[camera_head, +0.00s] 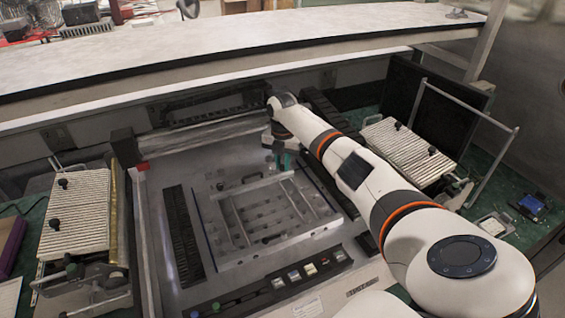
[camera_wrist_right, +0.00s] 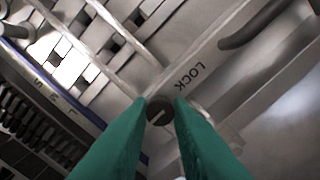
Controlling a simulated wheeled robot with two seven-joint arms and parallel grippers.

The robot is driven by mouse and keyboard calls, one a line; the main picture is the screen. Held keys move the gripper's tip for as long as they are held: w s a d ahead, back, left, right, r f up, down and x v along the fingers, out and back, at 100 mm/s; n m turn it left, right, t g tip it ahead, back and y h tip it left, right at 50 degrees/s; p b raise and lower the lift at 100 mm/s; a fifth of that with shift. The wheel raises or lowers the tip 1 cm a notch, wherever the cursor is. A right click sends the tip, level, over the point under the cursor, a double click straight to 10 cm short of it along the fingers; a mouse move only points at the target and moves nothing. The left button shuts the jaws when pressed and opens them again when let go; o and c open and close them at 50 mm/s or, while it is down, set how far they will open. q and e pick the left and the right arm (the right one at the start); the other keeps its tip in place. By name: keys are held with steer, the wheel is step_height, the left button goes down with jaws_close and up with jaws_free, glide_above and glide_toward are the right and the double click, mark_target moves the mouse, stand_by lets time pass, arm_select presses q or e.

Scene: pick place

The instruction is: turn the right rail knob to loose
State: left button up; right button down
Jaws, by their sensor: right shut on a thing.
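My right arm reaches over the machine bed from the right in the head view. The teal fingertips of my right gripper (camera_head: 283,160) are low at the back of the metal frame (camera_head: 233,222). In the right wrist view, my right gripper (camera_wrist_right: 160,101) is shut on a small dark round knob (camera_wrist_right: 158,114) with a pale slot across its face. The knob sits on a pale metal rail (camera_wrist_right: 215,62) printed "LOCK" beside it. In the head view I cannot make out the knob under the gripper. My left gripper is not in view.
Black handles (camera_head: 251,178) stand on the frame. Dark toothed strips (camera_head: 183,235) flank the bed. A front panel (camera_head: 285,284) carries several buttons. Ribbed trays (camera_head: 75,215) stand on both sides. A white shelf (camera_head: 215,45) spans the back above the bed.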

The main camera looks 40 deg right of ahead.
mark_target(282, 166)
steer(key=shift+w+r, duration=0.1)
steer(key=shift+r, duration=0.05)
steer(key=c, duration=1.3)
jaws_free()
step_height(282, 166, up, 12)
steer(key=b, duration=0.3)
